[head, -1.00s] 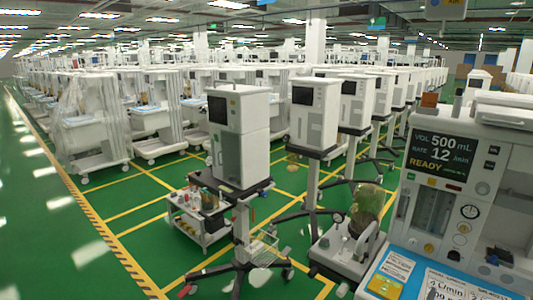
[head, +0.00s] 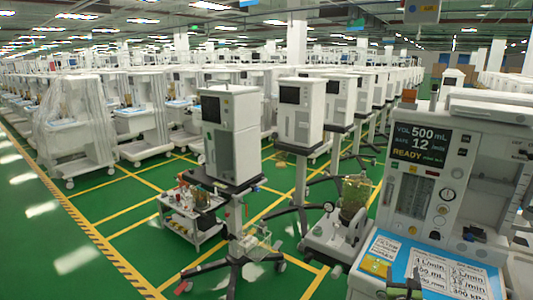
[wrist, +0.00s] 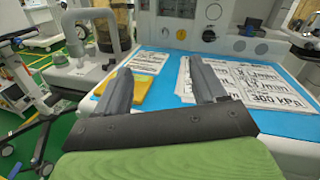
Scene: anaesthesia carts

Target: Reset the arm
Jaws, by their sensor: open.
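My gripper (wrist: 162,82) is open in the wrist view, its two dark fingers wide apart with nothing between them. It points over the blue top (wrist: 172,67) of the anaesthesia machine. A yellow block (wrist: 140,92) lies by the left finger, and printed cards (wrist: 235,80) lie by the right finger; I cannot tell whether the fingers touch them. In the head view, a dark part of my gripper (head: 403,287) shows at the bottom edge, in front of the blue top. The rest of my arm is out of view there.
The machine's display panel (head: 420,145) rises behind the blue top. A wheeled stand with a white cabinet (head: 231,135) and a small trolley (head: 192,217) are farther left. Green floor (head: 90,235) is open at left.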

